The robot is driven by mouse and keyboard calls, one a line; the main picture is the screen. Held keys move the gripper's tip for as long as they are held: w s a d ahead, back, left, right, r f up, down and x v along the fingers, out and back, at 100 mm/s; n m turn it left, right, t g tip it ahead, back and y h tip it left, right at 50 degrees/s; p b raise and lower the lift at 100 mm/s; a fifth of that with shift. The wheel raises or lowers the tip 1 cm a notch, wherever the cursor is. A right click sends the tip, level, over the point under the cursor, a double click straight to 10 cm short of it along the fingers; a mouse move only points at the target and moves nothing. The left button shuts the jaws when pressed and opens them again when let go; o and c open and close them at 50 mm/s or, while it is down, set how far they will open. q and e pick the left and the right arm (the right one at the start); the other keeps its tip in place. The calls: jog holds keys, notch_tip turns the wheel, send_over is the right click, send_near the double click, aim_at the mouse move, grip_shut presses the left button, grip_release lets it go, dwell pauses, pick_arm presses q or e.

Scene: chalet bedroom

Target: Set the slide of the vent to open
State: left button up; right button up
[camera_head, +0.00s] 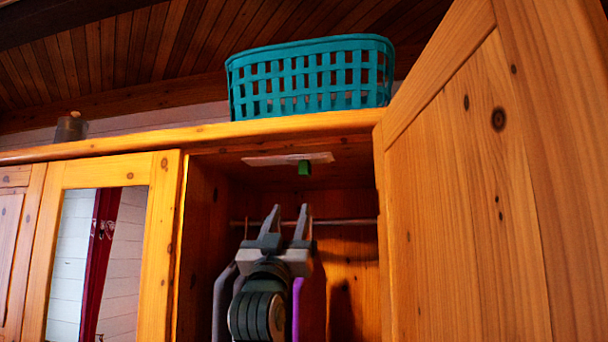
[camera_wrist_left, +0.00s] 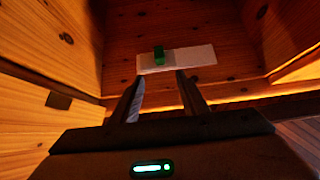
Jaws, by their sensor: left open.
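The vent is a flat white plate (camera_head: 270,159) on the underside of the wardrobe's top, inside the open compartment. Its slide is a small green knob (camera_head: 304,168), right of the plate's middle in the head view. In the left wrist view the plate (camera_wrist_left: 200,58) lies beyond the fingertips, and the green knob (camera_wrist_left: 158,53) is left of its middle. My left gripper (camera_head: 288,212) points up inside the compartment, open and empty, below the plate and apart from the knob; its fingers also show in the left wrist view (camera_wrist_left: 158,84). My right gripper is out of view.
A hanging rail (camera_head: 345,222) crosses the compartment behind my left gripper, with hangers around it. The open wooden door (camera_head: 465,200) bounds the right side; a mirrored door (camera_head: 165,250) is at left. A teal basket (camera_head: 310,80) stands on top.

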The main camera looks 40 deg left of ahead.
aim_at(302, 174)
pick_arm(q)
jog(key=p+x, duration=0.8)
jog(key=x, duration=0.8)
jog(key=shift+s+d, duration=0.1)
jog(key=shift+s, duration=0.05)
jog(key=shift+w+a+r+p, duration=0.3)
jog(key=shift+w+r+p, duration=0.15)
jog(key=shift+p, duration=0.05)
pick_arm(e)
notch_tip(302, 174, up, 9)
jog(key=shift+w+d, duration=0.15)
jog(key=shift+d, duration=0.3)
pick_arm(q)
jog(key=shift+c, duration=0.6)
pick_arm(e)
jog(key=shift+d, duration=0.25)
pick_arm(q)
grip_shut()
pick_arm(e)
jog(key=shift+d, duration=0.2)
